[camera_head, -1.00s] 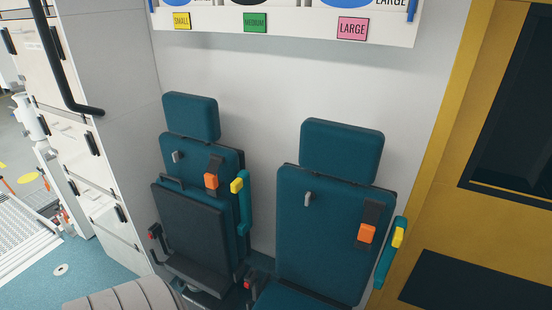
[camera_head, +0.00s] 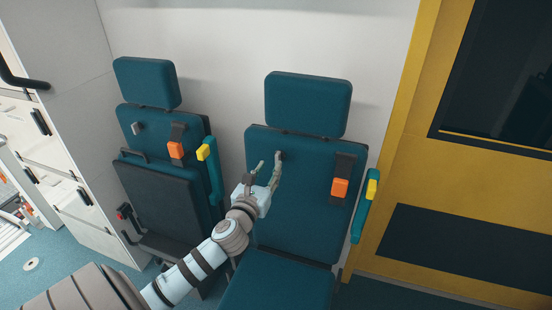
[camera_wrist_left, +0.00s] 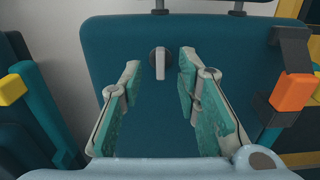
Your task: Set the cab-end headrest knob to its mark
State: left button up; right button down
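The right seat (camera_head: 292,215), beside the yellow wall, has a teal headrest (camera_head: 308,103). Its knob (camera_wrist_left: 160,65) is a grey lever on a dark round base, high on the backrest. In the left wrist view the lever hangs about straight down. In the head view the knob is partly hidden by my fingers. My left gripper (camera_head: 270,167) is open in front of the backrest, its fingertips on either side of the knob in the wrist view. I cannot tell whether they touch it. No mark can be made out. My right gripper is not in view.
A second teal seat (camera_head: 163,205) with its own grey knob (camera_head: 137,128) stands to the left. An orange buckle (camera_head: 339,188) and a yellow-tipped armrest (camera_head: 361,215) lie right of the gripper. The yellow wall (camera_head: 455,180) bounds the right side.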

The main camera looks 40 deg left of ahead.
aim_at(276, 156)
pick_arm(q)
jog(key=x, duration=0.6)
jog(key=shift+w+a, duration=0.15)
jog(key=shift+w, duration=0.2)
jog(key=shift+s, duration=0.1)
grip_shut()
